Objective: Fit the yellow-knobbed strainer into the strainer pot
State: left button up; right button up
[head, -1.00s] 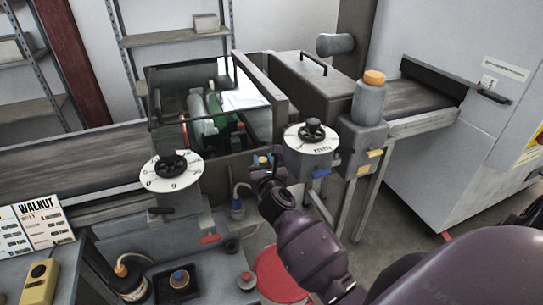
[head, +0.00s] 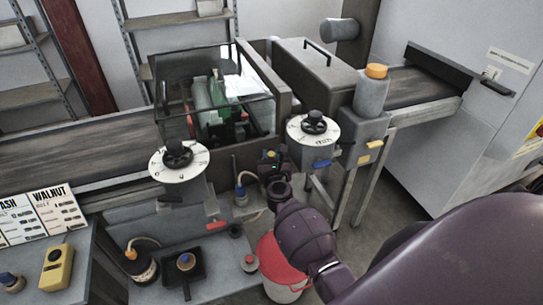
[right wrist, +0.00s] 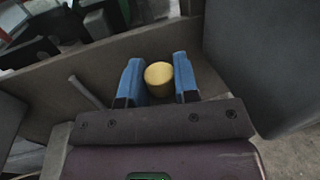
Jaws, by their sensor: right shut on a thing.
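My right gripper (head: 270,157) is in the middle of the head view, in front of the machine between the two dials. In the right wrist view its two blue fingers (right wrist: 158,80) are shut on the yellow-knobbed strainer (right wrist: 159,73). Only the round yellow knob shows clearly there; the strainer's body is hidden. I cannot tell for certain which vessel is the strainer pot. My left gripper is not in view.
White dials (head: 157,161) (head: 328,130) flank the gripper. A glass hood (head: 175,65) stands behind.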

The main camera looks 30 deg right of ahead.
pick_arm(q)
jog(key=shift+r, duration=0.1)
pick_arm(e)
jog(key=shift+f+b, duration=0.55)
jog(key=shift+b, duration=0.15)
notch_tip(320, 180, down, 4)
jog(key=b, duration=0.3)
jog(key=shift+b, duration=0.4)
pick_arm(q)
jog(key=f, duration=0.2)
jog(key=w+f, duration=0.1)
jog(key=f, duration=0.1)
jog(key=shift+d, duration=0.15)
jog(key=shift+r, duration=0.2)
pick_arm(e)
jog(key=shift+r, duration=0.1)
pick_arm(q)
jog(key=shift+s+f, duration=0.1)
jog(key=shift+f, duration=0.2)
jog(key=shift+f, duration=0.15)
pick_arm(e)
jog(key=shift+f, duration=0.2)
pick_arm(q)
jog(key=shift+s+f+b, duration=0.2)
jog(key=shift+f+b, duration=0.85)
pick_arm(e)
jog(key=shift+f, duration=0.85)
